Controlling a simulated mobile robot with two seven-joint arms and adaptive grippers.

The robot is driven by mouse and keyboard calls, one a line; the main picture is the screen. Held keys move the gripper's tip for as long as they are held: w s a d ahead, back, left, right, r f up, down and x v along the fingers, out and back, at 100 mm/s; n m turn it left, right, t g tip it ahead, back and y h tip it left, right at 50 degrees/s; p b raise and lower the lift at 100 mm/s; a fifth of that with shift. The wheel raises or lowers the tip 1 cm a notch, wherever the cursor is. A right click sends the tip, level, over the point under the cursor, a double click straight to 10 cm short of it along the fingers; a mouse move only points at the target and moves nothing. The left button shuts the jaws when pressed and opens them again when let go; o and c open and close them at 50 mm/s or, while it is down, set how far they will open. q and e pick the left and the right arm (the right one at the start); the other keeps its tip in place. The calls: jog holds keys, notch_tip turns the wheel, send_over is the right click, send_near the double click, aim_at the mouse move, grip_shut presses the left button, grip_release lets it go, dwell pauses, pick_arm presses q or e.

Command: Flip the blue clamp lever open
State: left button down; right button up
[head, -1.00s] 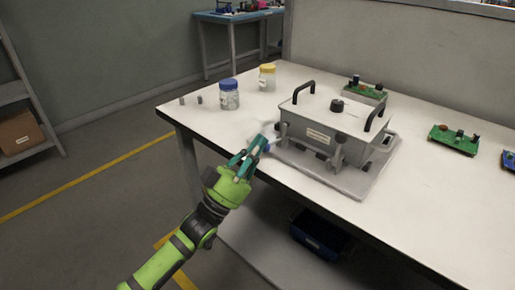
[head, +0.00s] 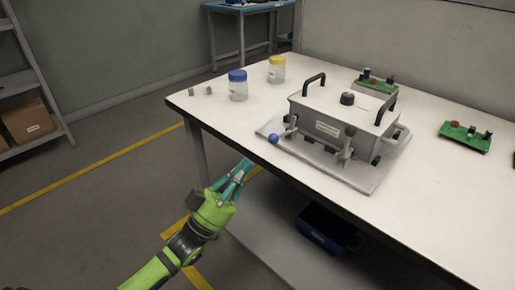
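The blue knob (head: 273,139) of the clamp lever sits at the front left corner of the grey fixture. Its lever leans outward and down over the base plate (head: 372,183), pointing toward the table's front edge. A second clamp lever with a black knob (head: 350,131) stands upright at the fixture's front. My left gripper (head: 249,164), with teal fingers, is below and left of the blue knob, apart from it, just off the table's front edge. Its fingers hold nothing visible; their tips overlap from this angle, so the gap is unclear. My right gripper is not in view.
The grey box (head: 322,126) with black handles stands on the base plate. A blue-lidded jar (head: 238,86) and a yellow-lidded jar (head: 277,69) stand behind left. Green circuit boards (head: 465,138) lie to the right. A dark blue bin (head: 328,229) is on the shelf below.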

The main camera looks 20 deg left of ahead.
pick_arm(q)
jog(key=v, duration=0.3)
jog(key=shift+s+a+f, duration=0.15)
jog(key=shift+s+f, duration=0.05)
jog(key=shift+s, duration=0.05)
